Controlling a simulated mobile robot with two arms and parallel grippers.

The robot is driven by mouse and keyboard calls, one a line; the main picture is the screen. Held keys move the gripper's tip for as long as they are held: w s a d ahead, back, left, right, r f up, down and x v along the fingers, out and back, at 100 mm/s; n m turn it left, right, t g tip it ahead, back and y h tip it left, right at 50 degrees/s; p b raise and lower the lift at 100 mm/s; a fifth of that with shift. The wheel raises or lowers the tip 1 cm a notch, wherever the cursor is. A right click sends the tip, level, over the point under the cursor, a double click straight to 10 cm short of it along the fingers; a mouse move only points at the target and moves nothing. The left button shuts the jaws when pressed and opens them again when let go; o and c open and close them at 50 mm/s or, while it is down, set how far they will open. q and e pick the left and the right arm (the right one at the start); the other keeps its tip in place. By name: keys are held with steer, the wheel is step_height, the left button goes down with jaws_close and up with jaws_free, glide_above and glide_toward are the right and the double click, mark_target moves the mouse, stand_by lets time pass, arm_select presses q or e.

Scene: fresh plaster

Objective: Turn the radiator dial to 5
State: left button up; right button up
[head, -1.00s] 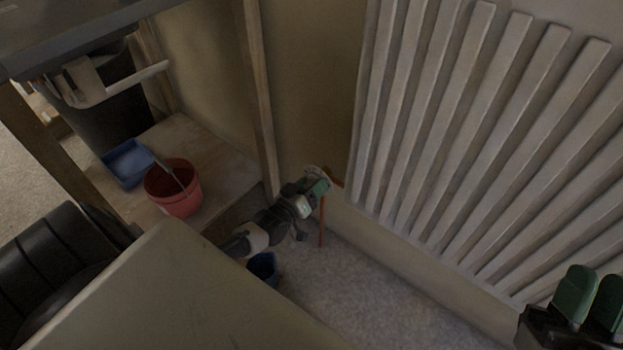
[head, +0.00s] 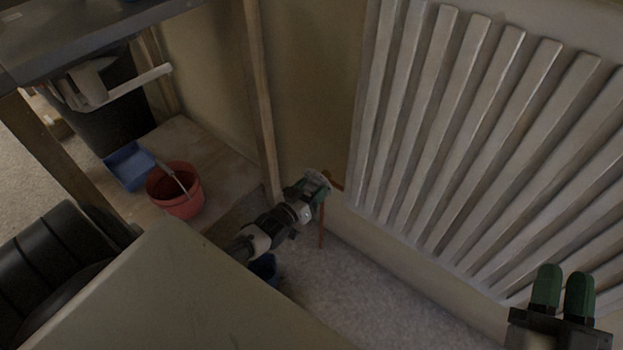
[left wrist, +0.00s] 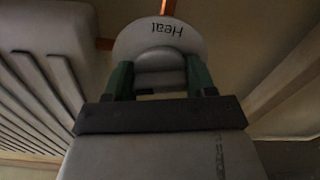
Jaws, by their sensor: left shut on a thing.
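The radiator dial (left wrist: 160,37) is a pale disc with a raised grey knob, by the lower left corner of the radiator (head: 455,130). In the left wrist view the word "Heat" shows upside down on its face; no numbers can be read. My left gripper (left wrist: 159,78) has its green fingers on either side of the knob and is shut on it. In the head view my left gripper (head: 312,190) covers most of the dial. My right gripper (head: 562,290) stands at the lower right, empty, with a gap between its green fingers.
A copper pipe (head: 322,228) runs down below the dial. A red bucket (head: 174,205) and a blue tray (head: 128,170) stand on a wooden board at the left. A wooden post (head: 260,100) rises left of the dial. Grey floor (head: 370,290) lies open below the radiator.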

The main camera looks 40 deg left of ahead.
arm_select(q)
steer(key=shift+f, duration=0.1)
steer(key=o, duration=0.9)
steer(key=shift+s, duration=0.1)
steer(key=shift+s, duration=0.2)
steer(key=shift+s+a+p, duration=0.2)
steer(key=shift+s+p, duration=0.6)
steer(key=shift+s, duration=1.75)
steer(key=shift+s+a+p, duration=0.2)
steer(key=shift+s+p, duration=0.55)
steer(key=shift+s, duration=1.8)
arm_select(e)
step_height(320, 180, down, 9)
steer(key=d+g+h, duration=0.1)
steer(key=g+h, duration=0.1)
steer(key=g, duration=0.6)
steer(key=shift+s+d+h, duration=0.35)
steer(key=shift+d+h, duration=0.05)
